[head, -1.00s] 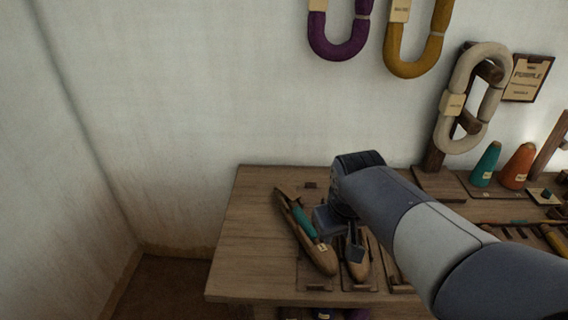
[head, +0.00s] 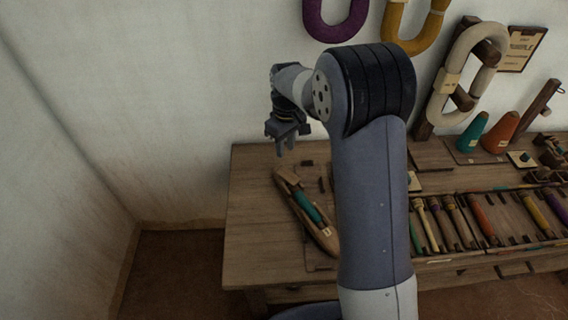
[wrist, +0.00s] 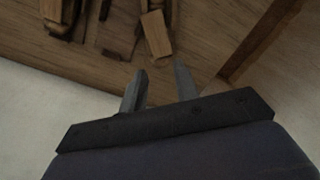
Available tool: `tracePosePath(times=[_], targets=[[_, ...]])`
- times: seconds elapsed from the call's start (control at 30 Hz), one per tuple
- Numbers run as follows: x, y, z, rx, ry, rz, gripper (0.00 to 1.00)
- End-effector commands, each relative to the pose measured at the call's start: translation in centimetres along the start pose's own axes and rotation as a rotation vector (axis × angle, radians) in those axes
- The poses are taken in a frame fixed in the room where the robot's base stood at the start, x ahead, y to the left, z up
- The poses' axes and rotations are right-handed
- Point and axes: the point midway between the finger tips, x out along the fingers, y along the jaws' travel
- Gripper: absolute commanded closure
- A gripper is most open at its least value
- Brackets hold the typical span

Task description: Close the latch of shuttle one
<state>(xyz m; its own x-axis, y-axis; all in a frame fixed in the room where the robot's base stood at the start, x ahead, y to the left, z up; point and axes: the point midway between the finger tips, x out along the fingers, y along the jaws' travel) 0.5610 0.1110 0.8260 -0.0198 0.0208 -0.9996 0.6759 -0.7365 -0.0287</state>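A wooden boat-shaped shuttle (head: 324,236) with a teal bobbin (head: 306,207) lies slanted on the left part of the table. I take it for shuttle one, but its label is too small to read. A small tan flap (head: 289,175) shows at its far end, perhaps the latch; I cannot tell if it is open. My gripper (head: 287,152) hangs above and beyond that end, fingers down, apart from it. In the wrist view its two fingers (wrist: 160,68) are spread with nothing between them. A light wooden piece (wrist: 157,34) shows just beyond the fingertips there.
My arm hides the table right of the shuttle. Further right, a rack holds several coloured bobbins (head: 483,220). Teal (head: 472,132) and orange (head: 500,132) cones and a post with a cream yarn hank (head: 446,85) stand at the back. The table's left end (head: 248,195) is bare.

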Motion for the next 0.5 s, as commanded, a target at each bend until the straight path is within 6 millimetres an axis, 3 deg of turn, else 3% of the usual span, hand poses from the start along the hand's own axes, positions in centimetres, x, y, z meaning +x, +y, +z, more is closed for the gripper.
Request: tracePosePath(times=[0.5], targets=[[8.9,-0.1,0.1,0.002,-0.002,-0.001,0.71]])
